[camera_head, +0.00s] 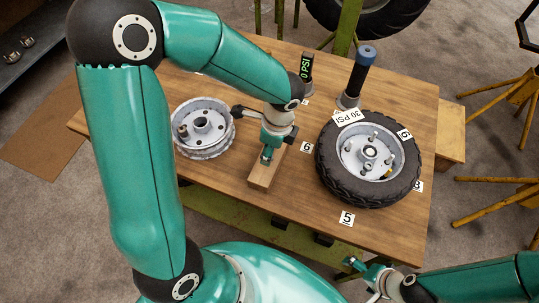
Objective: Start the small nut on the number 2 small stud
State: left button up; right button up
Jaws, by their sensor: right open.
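A grey metal hub drum (188,108) with studs on its face sits at the left of the wooden table. A tyred wheel (333,178) lies flat at the right, with a pale rim (352,150) and several studs around its centre. I cannot pick out the small nut, and no number 2 tag is readable. My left gripper (267,154) points down over a wooden block between drum and wheel; its fingers are too small to read. My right gripper (356,268) is open, low at the front right, off the table's front edge and apart from the wheel.
The wooden block (262,180) lies on the table (290,210). Number tags, including a 5 (347,219) and a 6 (307,147), lie near the wheel. A blue-topped dark cylinder (358,78) and a PSI gauge (306,68) stand behind. Yellow stands (500,95) are at right.

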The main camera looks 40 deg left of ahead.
pick_arm(q)
notch_tip(320, 180, down, 2)
jog(key=shift+a+f, duration=0.15)
grip_shut()
dwell(0.4)
